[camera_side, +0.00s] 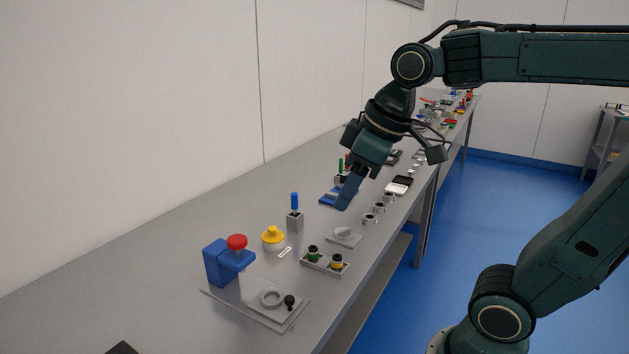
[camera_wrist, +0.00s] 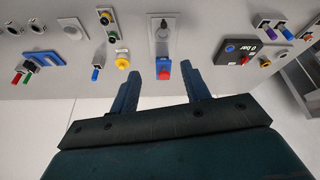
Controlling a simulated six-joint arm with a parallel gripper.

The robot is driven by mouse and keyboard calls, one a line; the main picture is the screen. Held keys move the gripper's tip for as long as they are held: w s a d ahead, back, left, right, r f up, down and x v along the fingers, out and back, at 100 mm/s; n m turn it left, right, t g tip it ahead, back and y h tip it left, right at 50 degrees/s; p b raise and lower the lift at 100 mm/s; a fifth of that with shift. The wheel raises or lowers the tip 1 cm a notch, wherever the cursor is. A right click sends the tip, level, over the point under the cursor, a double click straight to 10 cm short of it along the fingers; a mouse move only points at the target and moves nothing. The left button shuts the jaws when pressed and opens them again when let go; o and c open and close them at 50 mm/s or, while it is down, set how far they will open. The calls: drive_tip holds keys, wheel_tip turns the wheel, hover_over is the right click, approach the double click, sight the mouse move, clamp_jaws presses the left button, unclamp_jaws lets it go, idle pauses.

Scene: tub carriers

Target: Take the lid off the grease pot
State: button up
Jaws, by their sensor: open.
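A small pot with a yellow knobbed lid (camera_side: 273,234), which I take for the grease pot, stands on the grey bench; its pale body shows below the lid. The lid is on the pot. It also shows in the wrist view (camera_wrist: 122,61), left of the fingers. My gripper (camera_side: 346,199) is open and empty, pointing down above the bench, further back than the pot and well apart from it. In the wrist view my two fingers (camera_wrist: 160,72) are spread, with nothing held between them.
Near the pot stand a blue stand with a red knob (camera_side: 237,242), a grey block with a blue handle (camera_side: 295,220), and a tray with green and yellow parts (camera_side: 325,264). Bare bench lies to the left.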

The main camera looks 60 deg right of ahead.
drive_tip(key=w+d+n+g, duration=0.1)
drive_tip(key=w+d+n, duration=0.2)
drive_tip(key=w, duration=0.6)
drive_tip(key=w+d+n+g, duration=0.1)
drive_tip(key=w+d+n, duration=0.15)
drive_tip(key=w, duration=0.55)
drive_tip(key=w+d+f+n+g+y, duration=0.1)
drive_tip(key=w+d+f+n, duration=0.4)
drive_tip(key=w+d+f, duration=0.6)
drive_tip(key=shift+w+d+f+g, duration=0.2)
drive_tip(key=shift+w+d+g, duration=0.25)
drive_tip(key=shift+d, duration=0.25)
drive_tip(key=shift+f+n, duration=0.1)
drive_tip(key=shift+n, duration=0.15)
hover_over(272, 232)
drive_tip(key=d, duration=0.2)
drive_tip(key=shift+w+a+f, duration=0.1)
drive_tip(key=shift+f, duration=4.05)
drive_tip(key=shift+f, duration=0.1)
